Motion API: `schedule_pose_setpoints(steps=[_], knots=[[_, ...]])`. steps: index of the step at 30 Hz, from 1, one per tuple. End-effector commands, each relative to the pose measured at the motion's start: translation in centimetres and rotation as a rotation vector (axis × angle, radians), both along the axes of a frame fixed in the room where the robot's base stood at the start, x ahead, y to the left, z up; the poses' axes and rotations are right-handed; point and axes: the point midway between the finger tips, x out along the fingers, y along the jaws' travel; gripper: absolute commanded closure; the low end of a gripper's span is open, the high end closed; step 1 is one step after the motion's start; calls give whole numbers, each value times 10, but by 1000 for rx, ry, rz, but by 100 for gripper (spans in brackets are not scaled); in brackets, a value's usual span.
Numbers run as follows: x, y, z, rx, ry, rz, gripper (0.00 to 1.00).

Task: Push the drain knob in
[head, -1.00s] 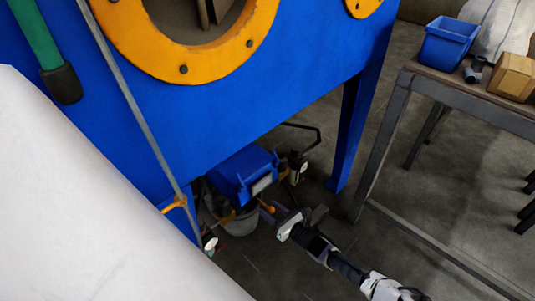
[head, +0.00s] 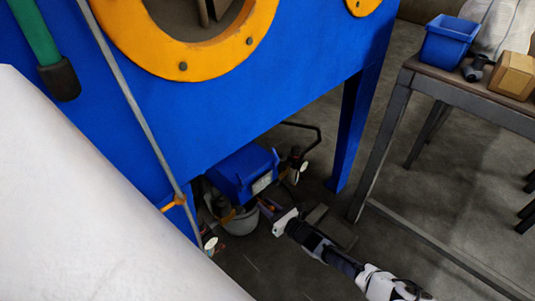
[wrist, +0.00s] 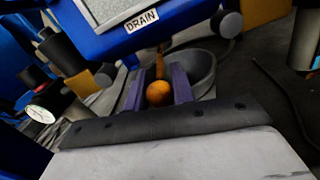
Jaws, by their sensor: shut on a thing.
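The drain knob (wrist: 158,93) is an orange ball on an orange rod below a blue housing (wrist: 140,15) labelled DRAIN in the wrist view. My gripper (wrist: 160,85) has its two purple fingers on either side of the knob, and it is shut on the knob. In the head view my gripper (head: 268,207) is low beneath the blue cabinet, in front of the same blue housing (head: 240,172). The knob is hard to make out there, hidden by the fingers.
A grey bucket (wrist: 200,72) stands behind the knob. A round white gauge (wrist: 40,114) is at the left. The blue cabinet (head: 260,110) hangs over the work area, with a leg (head: 352,130) to the right. A table (head: 465,98) stands at the right.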

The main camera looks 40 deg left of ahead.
Motion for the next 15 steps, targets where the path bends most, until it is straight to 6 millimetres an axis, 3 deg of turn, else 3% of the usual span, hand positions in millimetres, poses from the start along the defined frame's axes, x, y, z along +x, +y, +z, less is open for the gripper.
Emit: schedule_pose_setpoints(steps=[15], knots=[[-1, 19, -1, 5, 2, 6, 100]])
